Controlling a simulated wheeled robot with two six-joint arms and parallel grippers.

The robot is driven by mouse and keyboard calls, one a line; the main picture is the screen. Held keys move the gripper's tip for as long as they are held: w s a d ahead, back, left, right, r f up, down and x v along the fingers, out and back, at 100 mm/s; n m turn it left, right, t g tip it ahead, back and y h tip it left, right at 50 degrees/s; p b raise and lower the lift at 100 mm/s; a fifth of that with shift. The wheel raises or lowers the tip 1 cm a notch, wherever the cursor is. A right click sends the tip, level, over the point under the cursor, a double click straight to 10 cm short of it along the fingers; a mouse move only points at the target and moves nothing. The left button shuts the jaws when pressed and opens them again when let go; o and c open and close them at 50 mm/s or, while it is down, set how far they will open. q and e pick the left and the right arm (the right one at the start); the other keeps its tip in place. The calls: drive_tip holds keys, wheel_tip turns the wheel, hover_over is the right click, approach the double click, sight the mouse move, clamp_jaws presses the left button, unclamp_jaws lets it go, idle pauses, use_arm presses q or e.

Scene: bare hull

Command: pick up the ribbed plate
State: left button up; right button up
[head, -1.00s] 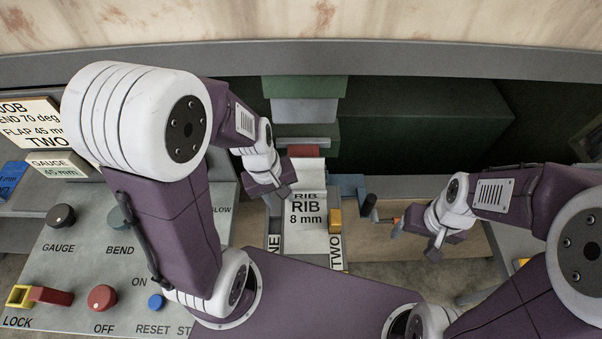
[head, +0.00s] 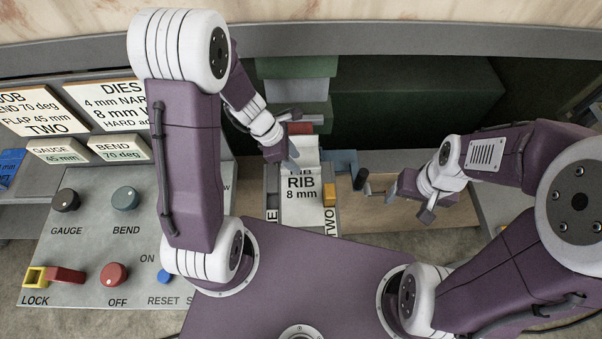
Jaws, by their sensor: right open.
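A pale grey plate lettered RIB 8 mm (head: 302,208) lies in the middle of the head view, between strips lettered ONE and TWO. Its far end rises and carries a second, partly hidden RIB line. My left gripper (head: 288,158) is over the far left edge of this plate, close to it. Whether it touches the plate, and whether its jaws are open, I cannot tell. My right gripper (head: 410,203) is open and empty, to the right of the plate and apart from it.
A yellow block (head: 330,195) and a blue block (head: 341,168) sit at the plate's right, near a dark-handled crank (head: 361,179). A red block (head: 300,128) is behind the plate. The control panel (head: 90,235) with knobs lies left. Dark green machine housing (head: 410,100) stands behind.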

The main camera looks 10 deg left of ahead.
sight(301, 167)
use_arm(q)
drive_tip(key=b+x, duration=0.1)
drive_tip(key=x, duration=0.3)
drive_tip(key=shift+s+d+f+b, duration=0.1)
drive_tip(key=shift+d+f+b, duration=0.05)
drive_tip(key=shift+f+b, duration=0.2)
drive_tip(key=shift+d+f, duration=0.2)
drive_tip(key=shift+c, duration=0.2)
clamp_jaws()
idle(1.0)
